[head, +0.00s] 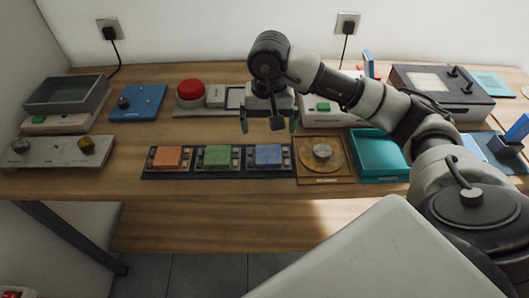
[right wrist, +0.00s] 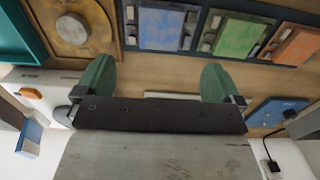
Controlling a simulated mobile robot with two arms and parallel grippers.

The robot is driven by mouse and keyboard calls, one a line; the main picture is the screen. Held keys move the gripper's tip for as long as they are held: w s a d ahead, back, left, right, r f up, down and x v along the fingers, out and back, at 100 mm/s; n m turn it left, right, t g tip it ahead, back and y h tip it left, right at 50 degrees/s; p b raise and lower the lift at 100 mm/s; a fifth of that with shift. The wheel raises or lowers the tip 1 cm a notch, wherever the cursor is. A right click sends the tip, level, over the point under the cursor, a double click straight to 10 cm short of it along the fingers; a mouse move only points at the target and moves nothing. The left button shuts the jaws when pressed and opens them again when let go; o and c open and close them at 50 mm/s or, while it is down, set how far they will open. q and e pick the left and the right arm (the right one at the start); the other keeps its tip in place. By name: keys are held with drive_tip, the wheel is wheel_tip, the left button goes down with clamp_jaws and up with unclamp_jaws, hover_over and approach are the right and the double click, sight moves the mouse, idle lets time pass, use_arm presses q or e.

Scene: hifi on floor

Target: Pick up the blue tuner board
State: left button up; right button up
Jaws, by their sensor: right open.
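A blue board (head: 268,156) lies in the right-hand bay of a dark three-bay rack (head: 217,177) near the table's front edge. A green board (head: 217,157) and an orange board (head: 168,158) lie in the other bays. My right gripper (head: 268,122) hangs above and behind the blue board, its two green-tipped fingers apart and empty. In the right wrist view the blue board (right wrist: 162,29) lies beyond the open fingers (right wrist: 157,82), apart from them. My left gripper is not in view.
A wooden plate with a round knob (head: 322,153) and a teal tray (head: 379,152) stand right of the rack. Behind are a red button box (head: 190,92), a blue panel (head: 138,102) and a device with a green button (head: 322,107). Bare wood lies in front of the rack.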

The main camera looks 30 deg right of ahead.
hover_over(268, 153)
drive_tip(key=f, duration=0.4)
drive_tip(key=shift+s+a+f, duration=0.1)
drive_tip(key=shift+s+f, duration=0.1)
drive_tip(key=shift+f, duration=0.1)
drive_tip(key=shift+w+f+p, duration=0.15)
drive_tip(key=shift+f+p, duration=0.8)
drive_tip(key=shift+f, duration=1.7)
drive_tip(key=c, duration=1)
drive_tip(key=shift+r, duration=0.1)
drive_tip(key=shift+c, duration=0.2)
